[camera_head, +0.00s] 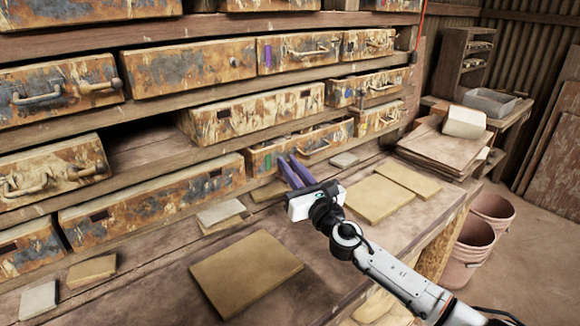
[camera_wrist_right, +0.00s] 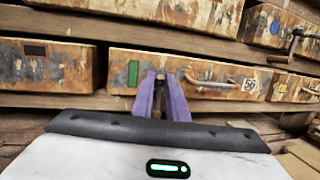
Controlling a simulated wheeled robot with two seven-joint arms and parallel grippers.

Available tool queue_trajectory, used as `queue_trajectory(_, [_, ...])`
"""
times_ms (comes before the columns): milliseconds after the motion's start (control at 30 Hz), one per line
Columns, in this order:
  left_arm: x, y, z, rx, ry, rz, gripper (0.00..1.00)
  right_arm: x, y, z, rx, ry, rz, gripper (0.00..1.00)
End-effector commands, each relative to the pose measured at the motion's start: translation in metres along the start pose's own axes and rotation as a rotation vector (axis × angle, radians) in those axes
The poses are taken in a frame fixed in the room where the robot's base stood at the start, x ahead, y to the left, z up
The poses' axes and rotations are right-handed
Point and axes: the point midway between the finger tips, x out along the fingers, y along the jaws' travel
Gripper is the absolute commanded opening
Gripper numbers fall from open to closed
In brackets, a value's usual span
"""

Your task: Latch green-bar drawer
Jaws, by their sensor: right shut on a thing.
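The green-bar drawer (camera_head: 327,139) is a rusty, cream-and-brown drawer front in the lowest row of the rack. Its green bar (camera_wrist_right: 133,73) is at the left of the front, with a curved metal handle (camera_wrist_right: 217,83) and a "56" label to the right. My right gripper (camera_head: 286,161) reaches the drawer front from the lower right. In the right wrist view its purple fingers (camera_wrist_right: 166,80) are close together at the handle's left end, shut on what looks like that end. The fingers hide the exact contact. My left gripper is not in view.
Other rusty drawers (camera_head: 255,112) fill the rack above and to the left; some stick out. Flat tan boards (camera_head: 247,272) and small tiles lie on the bench below. A board stack (camera_head: 440,147) and pinkish buckets (camera_head: 473,245) are at the right.

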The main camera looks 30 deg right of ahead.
Motion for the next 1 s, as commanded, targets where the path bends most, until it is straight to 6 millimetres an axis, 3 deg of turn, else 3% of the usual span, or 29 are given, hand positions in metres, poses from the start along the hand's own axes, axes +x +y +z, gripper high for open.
queue_trajectory(67, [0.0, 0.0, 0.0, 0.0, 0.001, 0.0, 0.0, 0.0, -0.002, -0.001, 0.0, 0.001, -0.003, 0.0])
queue_trajectory(100, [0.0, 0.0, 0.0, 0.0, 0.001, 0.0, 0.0, 0.0, -0.002, -0.001, 0.0, 0.001, -0.004, 0.17])
queue_trajectory(167, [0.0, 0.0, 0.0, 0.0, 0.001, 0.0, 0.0, 0.0, -0.002, -0.001, 0.0, 0.001, -0.003, 0.26])
queue_trajectory(567, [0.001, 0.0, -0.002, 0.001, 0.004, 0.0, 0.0, -0.008, -0.001, -0.001, -0.002, 0.001, -0.001, 0.26])
queue_trajectory(1000, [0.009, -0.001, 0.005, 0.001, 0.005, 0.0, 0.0, -0.086, -0.001, -0.003, -0.001, 0.003, -0.001, 0.26])
